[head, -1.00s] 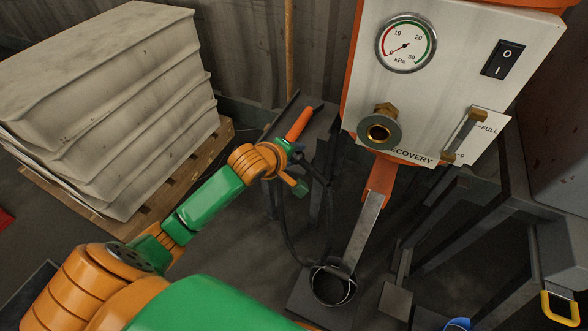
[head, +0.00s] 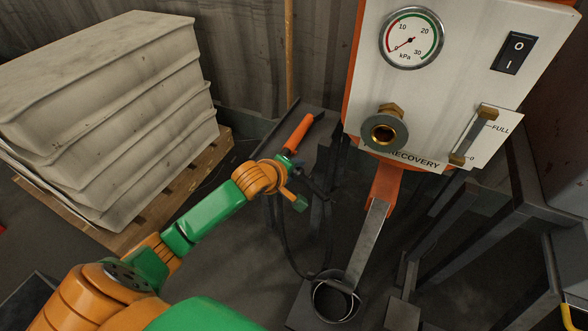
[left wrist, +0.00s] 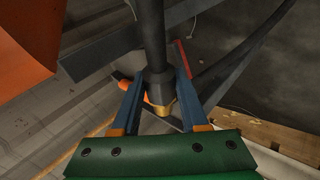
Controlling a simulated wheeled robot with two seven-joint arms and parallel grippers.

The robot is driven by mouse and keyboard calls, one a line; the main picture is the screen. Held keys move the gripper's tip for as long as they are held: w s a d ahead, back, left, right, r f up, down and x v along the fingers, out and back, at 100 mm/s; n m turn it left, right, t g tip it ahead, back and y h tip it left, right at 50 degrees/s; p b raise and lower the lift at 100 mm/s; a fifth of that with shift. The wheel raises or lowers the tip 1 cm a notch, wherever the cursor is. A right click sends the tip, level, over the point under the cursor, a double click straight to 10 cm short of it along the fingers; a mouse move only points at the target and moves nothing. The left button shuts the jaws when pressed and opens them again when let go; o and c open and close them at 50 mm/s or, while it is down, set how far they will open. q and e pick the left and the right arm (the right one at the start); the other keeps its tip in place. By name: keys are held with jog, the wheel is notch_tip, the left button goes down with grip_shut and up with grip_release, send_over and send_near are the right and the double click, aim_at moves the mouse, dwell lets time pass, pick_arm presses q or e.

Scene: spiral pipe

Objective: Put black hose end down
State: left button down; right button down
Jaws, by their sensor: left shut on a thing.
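My left gripper (head: 308,175) reaches in from the left in the head view, in front of the recovery machine and to its left. In the left wrist view its two blue fingers (left wrist: 160,88) are closed around the black hose end (left wrist: 157,78). A brass tip (left wrist: 162,106) shows at that end, between the fingers. In the head view the black hose (head: 285,238) hangs from the gripper down toward the floor. The grip itself is small and partly hidden there. My right gripper is in neither view.
The recovery machine (head: 440,90) has a gauge and a brass port (head: 385,131). A dark metal bench (head: 318,128) with an orange handle (head: 299,133) lies just beyond the gripper. A bucket (head: 335,300) stands below. Stacked sacks (head: 110,110) sit on a pallet (head: 165,205) at left.

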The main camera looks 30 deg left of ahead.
pick_arm(q)
jog(key=shift+s+f, duration=0.15)
jog(key=shift+f, duration=0.2)
jog(key=shift+c, duration=2.2)
grip_release()
jog(key=shift+s+d+f, duration=0.1)
jog(key=shift+f, duration=0.05)
